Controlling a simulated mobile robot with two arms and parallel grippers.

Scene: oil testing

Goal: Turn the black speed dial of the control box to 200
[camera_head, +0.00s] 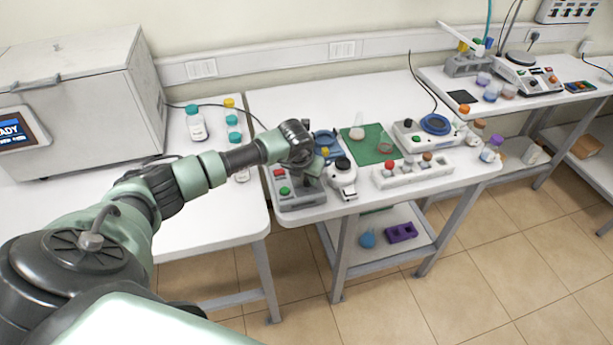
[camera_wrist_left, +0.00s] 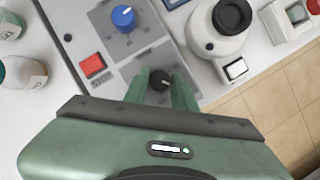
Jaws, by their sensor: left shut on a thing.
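The grey control box (camera_head: 302,203) sits at the front left corner of the middle table. In the left wrist view the box (camera_wrist_left: 118,52) shows a blue dial (camera_wrist_left: 124,16), a red square button (camera_wrist_left: 92,65) and the black speed dial (camera_wrist_left: 159,82). My left gripper (camera_wrist_left: 161,86) reaches over the box from the left, its green fingers on either side of the black dial, shut on it. In the head view the gripper (camera_head: 310,168) hides that dial. The dial has a light pointer mark; the number it points to cannot be read. My right gripper is in neither view.
A white device with a black top (camera_head: 342,178) stands close to the box's right side. Teal-capped bottles (camera_head: 195,124) stand on the left table by a large white chest (camera_head: 75,95). A green mat (camera_head: 368,146) and white rack (camera_head: 415,171) lie to the right.

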